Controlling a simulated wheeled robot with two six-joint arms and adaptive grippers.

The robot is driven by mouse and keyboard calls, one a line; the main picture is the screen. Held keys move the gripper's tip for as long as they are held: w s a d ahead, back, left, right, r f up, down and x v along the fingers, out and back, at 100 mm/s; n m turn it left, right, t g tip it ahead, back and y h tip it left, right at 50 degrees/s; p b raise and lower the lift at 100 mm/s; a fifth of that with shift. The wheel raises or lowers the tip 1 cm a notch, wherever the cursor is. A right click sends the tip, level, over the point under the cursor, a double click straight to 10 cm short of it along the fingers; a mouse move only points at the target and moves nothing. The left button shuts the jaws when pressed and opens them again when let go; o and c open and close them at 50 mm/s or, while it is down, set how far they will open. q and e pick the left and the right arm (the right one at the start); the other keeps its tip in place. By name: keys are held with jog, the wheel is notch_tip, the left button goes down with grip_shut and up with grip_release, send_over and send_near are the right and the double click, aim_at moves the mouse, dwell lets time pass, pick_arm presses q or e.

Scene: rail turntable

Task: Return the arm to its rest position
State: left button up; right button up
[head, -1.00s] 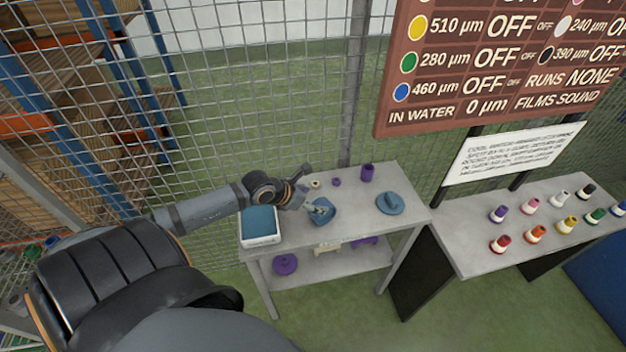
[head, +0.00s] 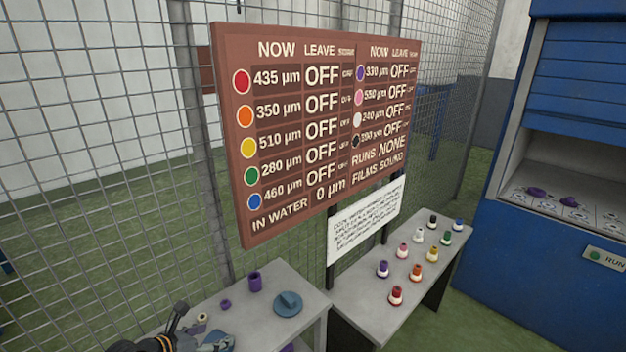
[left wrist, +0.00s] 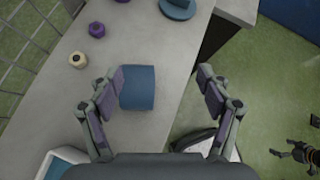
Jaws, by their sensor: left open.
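My left gripper (head: 218,344) shows at the bottom edge of the head view, over the near end of the small grey table (head: 232,310). In the left wrist view the left gripper (left wrist: 162,74) is open, its two fingers wide apart. A blue rounded piece (left wrist: 139,88) lies on the table below, beside the left finger in the picture; I see no grip on it. A dark gripper with an orange ring (left wrist: 300,154), seemingly my right one, shows at the lower right, too small to read its jaws.
A purple cup (head: 255,283), a small purple piece (head: 225,304) and a blue hat-shaped piece (head: 288,303) stand on the table. A second table (head: 372,312) holds several coloured bottles. A brown sign (head: 228,130) and a blue cabinet (head: 560,290) stand behind. Wire fence runs along the left.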

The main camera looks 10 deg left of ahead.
pick_arm(q)
jog(key=w+d+r+n+t+h, duration=0.25)
jog(key=d+r+n+t, duration=0.4)
jog(key=r, duration=0.45)
jog(key=a+r+n+t+y, duration=0.3)
jog(key=r+n+y, duration=0.15)
jog(key=n, duration=0.45)
jog(key=s+a+f+n+g+y, duration=0.7)
jog(key=s+a+f+n+y, duration=0.15)
jog(key=n, duration=0.95)
jog(key=s+d+f+n+g+h, duration=0.45)
jog(key=s+d+f+g, duration=0.4)
jog(key=s+d, duration=0.25)
jog(key=s+a+f+g+h, duration=0.1)
jog(key=s+f, duration=0.1)
jog(key=f, duration=1.2)
jog(key=s+a+f, duration=0.2)
jog(key=f, duration=1.3)
jog(key=s+f+g, duration=0.1)
jog(key=s+f, duration=1.3)
jog(key=s, duration=0.3)
jog(key=shift+s+a+f+n, duration=0.15)
jog(key=shift+s+a+n, duration=0.15)
jog(key=shift+a, duration=0.15)
